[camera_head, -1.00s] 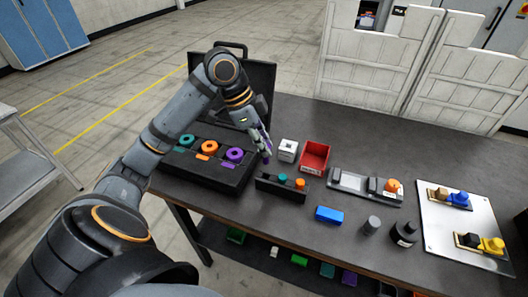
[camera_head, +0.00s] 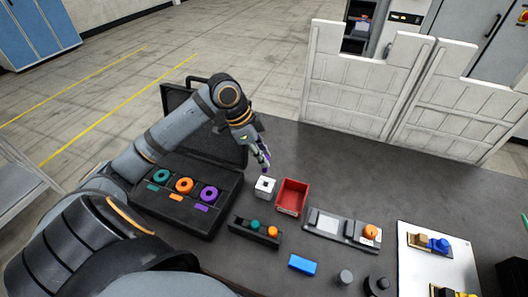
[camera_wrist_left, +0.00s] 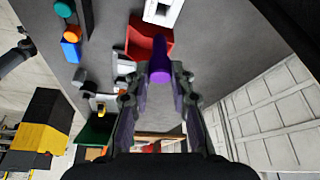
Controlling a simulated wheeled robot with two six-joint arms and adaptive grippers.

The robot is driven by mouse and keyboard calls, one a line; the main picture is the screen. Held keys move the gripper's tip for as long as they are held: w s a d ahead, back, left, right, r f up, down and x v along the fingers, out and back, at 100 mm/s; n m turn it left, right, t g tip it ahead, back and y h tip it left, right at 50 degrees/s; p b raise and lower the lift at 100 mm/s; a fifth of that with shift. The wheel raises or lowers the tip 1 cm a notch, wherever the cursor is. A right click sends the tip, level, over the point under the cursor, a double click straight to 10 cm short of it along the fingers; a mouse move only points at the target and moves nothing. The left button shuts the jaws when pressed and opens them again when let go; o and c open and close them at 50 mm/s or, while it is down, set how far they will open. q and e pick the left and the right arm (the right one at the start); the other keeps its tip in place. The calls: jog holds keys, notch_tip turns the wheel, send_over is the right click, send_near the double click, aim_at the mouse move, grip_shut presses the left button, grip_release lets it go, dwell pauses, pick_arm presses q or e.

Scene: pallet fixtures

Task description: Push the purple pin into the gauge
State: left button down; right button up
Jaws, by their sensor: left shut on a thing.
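My left gripper (camera_head: 264,157) is shut on the purple pin (camera_wrist_left: 160,62), which sticks out past the fingertips in the left wrist view. In the head view only a little purple shows between the fingers. The gauge (camera_head: 265,188) is a white block with a dark opening on top, standing on the dark table just in front of the fingertips. It also shows at the top edge of the left wrist view (camera_wrist_left: 163,12), partly cut off. The pin appears apart from the gauge. My right gripper is not in view.
A red bin (camera_head: 292,197) stands just right of the gauge. An open black case (camera_head: 190,222) with coloured rings lies to the left. A black holder (camera_head: 240,229) with coloured pegs and a blue block (camera_head: 302,265) are in front. Table behind the bin is clear.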

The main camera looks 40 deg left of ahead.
aim_at(264, 172)
pick_arm(q)
jog(key=shift+w+f+b, duration=0.15)
jog(key=shift+f+b, duration=0.2)
jog(key=shift+f, duration=0.2)
jog(key=f+b, duration=0.3)
jog(key=shift+w+f+b, duration=0.1)
jog(key=shift+w+b, duration=0.1)
jog(key=shift+b, duration=0.2)
jog(key=shift+f, duration=0.85)
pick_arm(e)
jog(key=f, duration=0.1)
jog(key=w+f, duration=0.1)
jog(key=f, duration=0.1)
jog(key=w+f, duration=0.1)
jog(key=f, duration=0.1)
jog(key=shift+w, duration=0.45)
pick_arm(q)
jog(key=shift+p, duration=0.7)
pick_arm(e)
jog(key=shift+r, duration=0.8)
pick_arm(q)
jog(key=shift+f+b, duration=0.6)
jog(key=shift+f, duration=0.6)
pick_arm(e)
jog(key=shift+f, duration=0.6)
